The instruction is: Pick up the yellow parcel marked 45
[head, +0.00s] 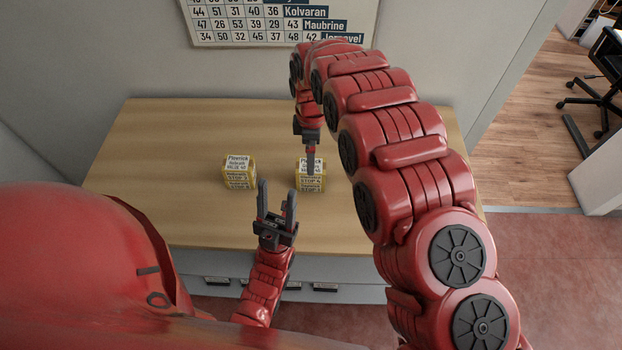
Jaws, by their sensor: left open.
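Two small yellow parcels with white labels stand on the wooden counter. The left parcel (239,173) has a top label whose last line looks like "VALUE" and a number too small to read surely. The right parcel (311,179) shows "STOP 4" on its front; its top label is partly covered by my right gripper. I cannot tell which is marked 45. My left gripper (276,205) is open and empty, fingers pointing away from me, in front of and between the parcels. My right gripper (310,158) points down at the right parcel's top; whether it touches is unclear.
The wooden counter (150,150) is clear around the parcels. A wall chart (270,22) with numbers and place names hangs behind it. Grey drawers (215,265) lie under the front edge. A black office chair (600,85) stands far right.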

